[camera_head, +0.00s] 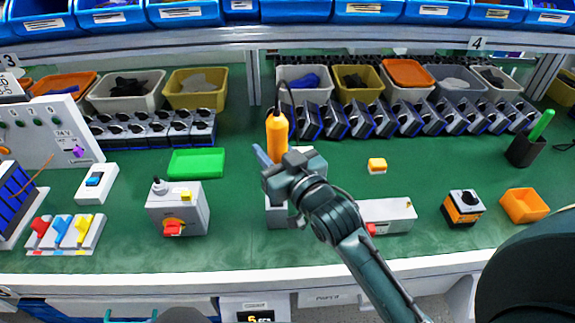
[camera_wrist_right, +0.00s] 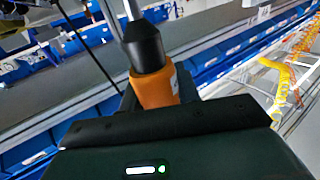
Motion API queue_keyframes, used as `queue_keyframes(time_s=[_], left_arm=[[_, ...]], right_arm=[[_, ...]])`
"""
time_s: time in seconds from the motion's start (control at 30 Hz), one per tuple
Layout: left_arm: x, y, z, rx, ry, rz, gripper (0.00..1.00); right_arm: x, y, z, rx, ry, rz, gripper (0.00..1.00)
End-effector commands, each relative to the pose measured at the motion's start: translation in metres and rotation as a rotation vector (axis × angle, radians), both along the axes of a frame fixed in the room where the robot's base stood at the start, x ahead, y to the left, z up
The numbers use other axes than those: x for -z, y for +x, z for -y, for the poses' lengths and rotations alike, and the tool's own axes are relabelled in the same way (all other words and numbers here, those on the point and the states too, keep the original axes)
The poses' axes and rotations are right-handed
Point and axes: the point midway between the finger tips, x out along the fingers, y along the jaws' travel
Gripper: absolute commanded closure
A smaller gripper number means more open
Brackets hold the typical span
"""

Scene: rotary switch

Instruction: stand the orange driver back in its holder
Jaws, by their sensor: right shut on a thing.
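The orange driver (camera_head: 277,135) is upright in the head view, its orange body showing just beyond my right gripper (camera_head: 268,160). A thin dark cable rises from its top. In the right wrist view the orange body and dark collar of the driver (camera_wrist_right: 155,85) show close up, at the far edge of my gripper. My right gripper is shut on the driver; its fingertips are mostly hidden. A dark cup-like holder (camera_head: 522,152) with a green-handled tool stands at the right; I cannot tell whether it is the driver's holder. My left gripper is not in view.
A grey box with a red knob (camera_head: 178,210) stands left of my gripper, and a pale box (camera_head: 388,214) lies to the right. A green tray (camera_head: 196,163) is at the left. Switch rows and bins line the back. Green mat between them is partly clear.

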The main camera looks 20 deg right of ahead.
Motion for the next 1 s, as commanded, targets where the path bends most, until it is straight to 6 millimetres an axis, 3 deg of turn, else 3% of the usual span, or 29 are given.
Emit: queue_keyframes(time_s=[0.17, 0.77, 1.0], left_arm=[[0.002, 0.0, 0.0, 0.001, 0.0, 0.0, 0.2], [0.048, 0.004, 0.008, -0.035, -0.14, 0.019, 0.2], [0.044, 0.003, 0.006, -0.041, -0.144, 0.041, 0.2]], right_arm=[[-0.003, 0.007, -0.003, -0.015, -0.007, 0.002, 1.0], [0.066, 0.006, -0.003, -0.015, -0.006, 0.004, 1.0], [0.085, 0.007, -0.003, -0.015, -0.006, 0.001, 1.0]])
